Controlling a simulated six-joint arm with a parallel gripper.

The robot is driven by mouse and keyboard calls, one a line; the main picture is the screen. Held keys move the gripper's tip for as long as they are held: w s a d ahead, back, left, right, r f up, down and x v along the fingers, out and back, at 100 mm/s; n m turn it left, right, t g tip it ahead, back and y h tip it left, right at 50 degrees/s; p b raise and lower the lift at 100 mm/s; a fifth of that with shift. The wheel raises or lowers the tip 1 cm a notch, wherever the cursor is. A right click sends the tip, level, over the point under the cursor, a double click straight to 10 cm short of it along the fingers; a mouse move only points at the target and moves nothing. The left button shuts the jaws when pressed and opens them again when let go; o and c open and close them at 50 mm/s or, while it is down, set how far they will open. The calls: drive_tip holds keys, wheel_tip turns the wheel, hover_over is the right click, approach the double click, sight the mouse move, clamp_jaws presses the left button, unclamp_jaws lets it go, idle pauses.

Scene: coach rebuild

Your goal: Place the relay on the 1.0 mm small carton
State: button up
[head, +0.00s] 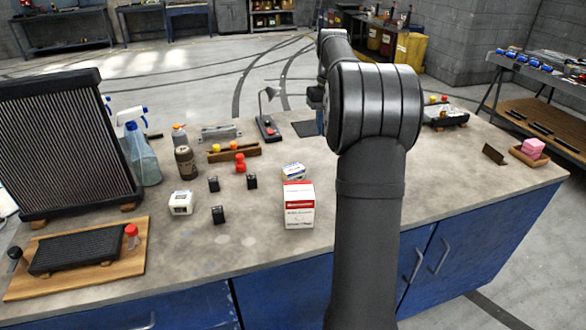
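Several small black blocks that look like relays stand on the bench left of centre: one relay (213,184), a second relay (251,181) to its right, and a third relay (218,214) nearer the front. Small cartons stand near them: a white carton (181,203) at left and a white and blue carton (293,171) behind a larger red and white carton (299,206). Their thickness markings are too small to read. My gripper (316,98) shows only partly, above the back of the bench, mostly behind my arm. Its fingers cannot be made out. It is apart from the relays and cartons.
A radiator core (62,145) and spray bottle (140,150) stand at left. A brown bottle (186,163), red-orange figure (240,163) and wooden tray (250,150) stand behind the relays. The bench (400,220) is clear at front centre. My arm hides part of the bench.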

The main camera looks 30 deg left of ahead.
drive_tip(key=w, duration=0.2)
hover_over(293, 167)
wheel_tip(293, 167, down, 12)
drive_tip(key=shift+s+f, duration=0.1)
drive_tip(key=shift+f, duration=2.1)
drive_tip(key=shift+f, duration=0.1)
drive_tip(key=o, duration=1)
drive_tip(key=shift+c, duration=0.2)
wheel_tip(293, 167, up, 12)
